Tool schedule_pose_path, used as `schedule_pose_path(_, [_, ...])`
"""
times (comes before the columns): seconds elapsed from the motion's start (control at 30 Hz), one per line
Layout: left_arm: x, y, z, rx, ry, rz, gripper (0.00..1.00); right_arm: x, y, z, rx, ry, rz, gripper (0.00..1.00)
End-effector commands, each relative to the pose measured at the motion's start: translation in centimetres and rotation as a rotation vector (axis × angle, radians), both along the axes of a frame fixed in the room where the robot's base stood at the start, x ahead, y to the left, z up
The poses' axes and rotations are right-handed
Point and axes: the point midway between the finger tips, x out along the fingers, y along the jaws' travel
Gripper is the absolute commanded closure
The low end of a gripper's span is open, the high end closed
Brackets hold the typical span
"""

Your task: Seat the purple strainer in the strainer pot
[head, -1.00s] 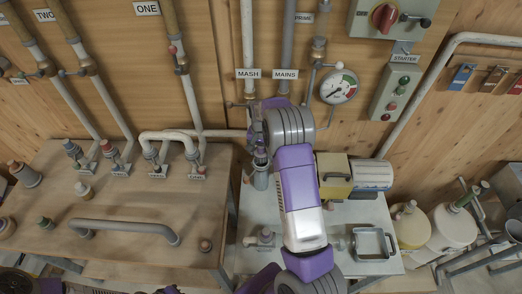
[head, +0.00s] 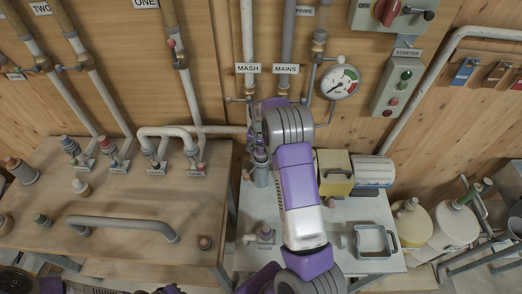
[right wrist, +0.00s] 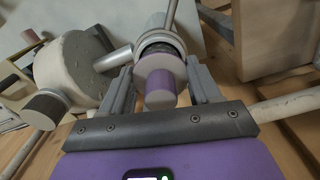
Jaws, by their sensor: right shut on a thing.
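My right gripper (head: 259,153) is above the mouth of the strainer pot (head: 261,176), a grey upright cylinder on the pale table. In the right wrist view, its two fingers (right wrist: 162,88) are shut on the purple strainer (right wrist: 160,78), holding it by its purple round end. Beyond the strainer, a grey ringed rim (right wrist: 160,42) shows, in line with it. The strainer's lower part is hidden, so I cannot tell how deep it sits in the pot. My left gripper is not clearly in view.
A yellow box (head: 334,173) and a blue-white canister (head: 372,171) stand right of my right arm. A square grey frame (head: 374,241) lies in front of them. A wooden bench (head: 120,205) with pipes and valves stands left. Mash and mains pipes run up the wall behind.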

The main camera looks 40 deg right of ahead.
Motion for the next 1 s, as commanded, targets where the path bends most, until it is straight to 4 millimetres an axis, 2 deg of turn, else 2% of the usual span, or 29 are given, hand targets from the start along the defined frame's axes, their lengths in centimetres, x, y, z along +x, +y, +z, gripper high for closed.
schedule_pose_path(0.77, [0.0, 0.0, -1.4, 0.0, 0.0, 0.0, 1.0, 0.0, 0.0, -2.0, 0.0, 0.0, 0.0, 0.73])
schedule_pose_path(0.8, [0.0, 0.0, -1.3, 0.0, 0.0, 0.0, 1.0, 0.0, 0.0, -1.9, 0.001, -0.001, 0.0, 0.32])
schedule_pose_path(0.93, [0.0, 0.0, -1.3, 0.0, 0.0, 0.0, 1.0, 0.0, 0.0, -1.9, 0.0, 0.0, 0.0, 0.12])
schedule_pose_path(1.0, [0.0, 0.0, -1.3, 0.0, 0.0, 0.0, 1.0, 0.0, 0.0, -1.9, 0.0, 0.0, 0.0, 0.08])
